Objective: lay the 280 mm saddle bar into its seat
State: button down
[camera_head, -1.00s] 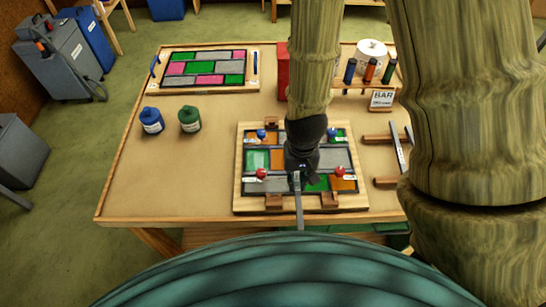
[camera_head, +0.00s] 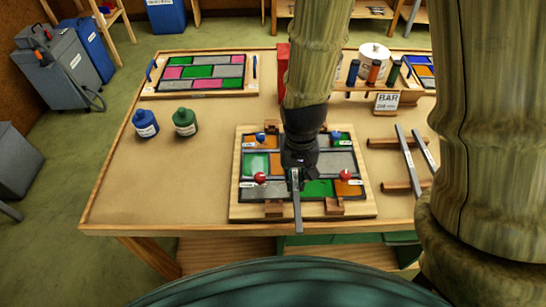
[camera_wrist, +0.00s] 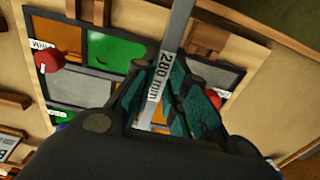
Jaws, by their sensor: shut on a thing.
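My gripper (camera_head: 296,182) is shut on a grey flat bar (camera_head: 298,212), labelled "280 mm" in the wrist view (camera_wrist: 180,25). In the head view the bar points toward the panel's near edge and past it. The leaded panel (camera_head: 262,163) lies in a wooden frame (camera_head: 240,206) on the table, with orange, green and grey panes. Brown wooden blocks sit on its near edge, one at the left (camera_head: 274,208) and one at the right (camera_head: 335,206). My gripper and arm hide the middle of the panel, and I cannot make out the seat.
Two more bars (camera_head: 406,160) lie across wooden rails (camera_head: 396,142) at the right, beside a "BAR" sign (camera_head: 387,101). Red knobs (camera_head: 260,177) and blue knobs (camera_head: 261,137) stand on the panel. The table's left front is clear.

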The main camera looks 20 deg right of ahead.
jog(key=p, duration=0.4)
send_over(273, 163)
jog(key=shift+f, duration=0.5)
jog(key=shift+f+p, duration=0.5)
jog(key=shift+f, duration=1.3)
jog(key=shift+f, duration=0.15)
jog(key=c, duration=1.4)
grip_release()
jog(key=shift+c, duration=0.2)
jog(key=shift+r, duration=0.2)
notch_tip(273, 163, up, 12)
jog(key=b, duration=0.3)
